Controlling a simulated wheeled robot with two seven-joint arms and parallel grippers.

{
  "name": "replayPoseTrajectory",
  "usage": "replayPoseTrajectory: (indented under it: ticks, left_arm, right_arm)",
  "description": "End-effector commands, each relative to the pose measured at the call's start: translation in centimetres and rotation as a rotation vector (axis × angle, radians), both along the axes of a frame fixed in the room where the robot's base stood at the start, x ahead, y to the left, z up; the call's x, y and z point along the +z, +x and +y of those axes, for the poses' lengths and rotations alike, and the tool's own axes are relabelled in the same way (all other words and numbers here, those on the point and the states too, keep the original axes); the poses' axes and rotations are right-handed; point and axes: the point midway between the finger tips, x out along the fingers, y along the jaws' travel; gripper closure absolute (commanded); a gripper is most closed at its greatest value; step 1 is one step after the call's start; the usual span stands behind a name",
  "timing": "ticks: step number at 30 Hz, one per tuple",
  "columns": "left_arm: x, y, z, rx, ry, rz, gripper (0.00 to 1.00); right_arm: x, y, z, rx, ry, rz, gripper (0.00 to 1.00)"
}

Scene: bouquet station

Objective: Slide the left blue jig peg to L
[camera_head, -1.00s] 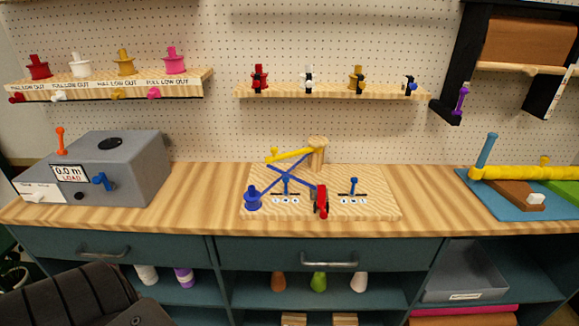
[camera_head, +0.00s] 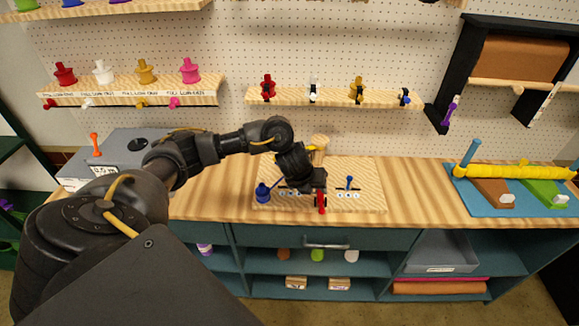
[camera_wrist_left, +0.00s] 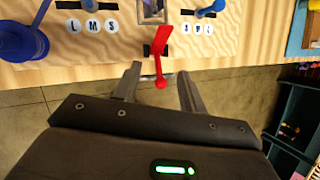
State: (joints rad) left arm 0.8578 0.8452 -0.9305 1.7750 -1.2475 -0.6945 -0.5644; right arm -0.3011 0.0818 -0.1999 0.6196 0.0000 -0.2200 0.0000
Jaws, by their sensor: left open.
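The jig board (camera_head: 372,200) lies on the bench. It carries two slots with blue pegs. The right blue peg (camera_head: 349,182) stands clear in the head view, and it also shows in the left wrist view (camera_wrist_left: 209,8). The left blue peg is mostly hidden behind my gripper in the head view. In the left wrist view its slot is cut off at the top edge, above the L, M, S labels (camera_wrist_left: 93,26). My left gripper (camera_wrist_left: 158,88) is open and empty, low over the board's front. A red lever (camera_wrist_left: 161,55) lies just ahead of its fingertips. My right gripper is out of view.
A blue spool-shaped piece (camera_head: 262,193) stands at the board's left end, close to my gripper. A grey load box (camera_head: 122,146) sits on the left of the bench. A blue mat (camera_head: 470,195) with a yellow roll lies at the right. Bare bench lies between.

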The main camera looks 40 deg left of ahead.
Motion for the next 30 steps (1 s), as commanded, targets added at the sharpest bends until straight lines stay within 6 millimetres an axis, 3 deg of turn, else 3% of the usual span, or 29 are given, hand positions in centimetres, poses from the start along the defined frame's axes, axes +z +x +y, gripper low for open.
replayPoseTrajectory:
  ticks: [1, 3, 6, 9, 19, 24, 30]
  left_arm:
    - [1.7, 0.5, 2.7, -0.016, 0.06, 0.012, 0.58]
    - [3.1, 0.3, 5.7, -0.04, 0.127, 0.045, 0.58]
    - [4.8, 0.0, 8.8, -0.058, 0.192, 0.085, 0.58]
    - [5.6, -0.4, 10.4, -0.065, 0.221, 0.11, 0.58]
    - [4.9, -0.2, 10.8, -0.07, 0.227, 0.119, 0.58]
    - [2.7, 0.4, 11.1, -0.065, 0.225, 0.124, 0.58]
    - [-1.0, 1.9, 11.6, -0.067, 0.225, 0.121, 0.58]
  right_arm:
    - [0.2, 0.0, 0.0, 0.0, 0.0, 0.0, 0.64]
    - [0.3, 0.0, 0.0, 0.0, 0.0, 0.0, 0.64]
    - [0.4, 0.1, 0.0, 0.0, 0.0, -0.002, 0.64]
    - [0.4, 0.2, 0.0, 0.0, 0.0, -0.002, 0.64]
    - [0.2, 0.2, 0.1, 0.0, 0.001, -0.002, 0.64]
    - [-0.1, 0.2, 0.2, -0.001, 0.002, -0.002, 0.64]
    - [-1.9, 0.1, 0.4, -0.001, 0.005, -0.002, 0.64]
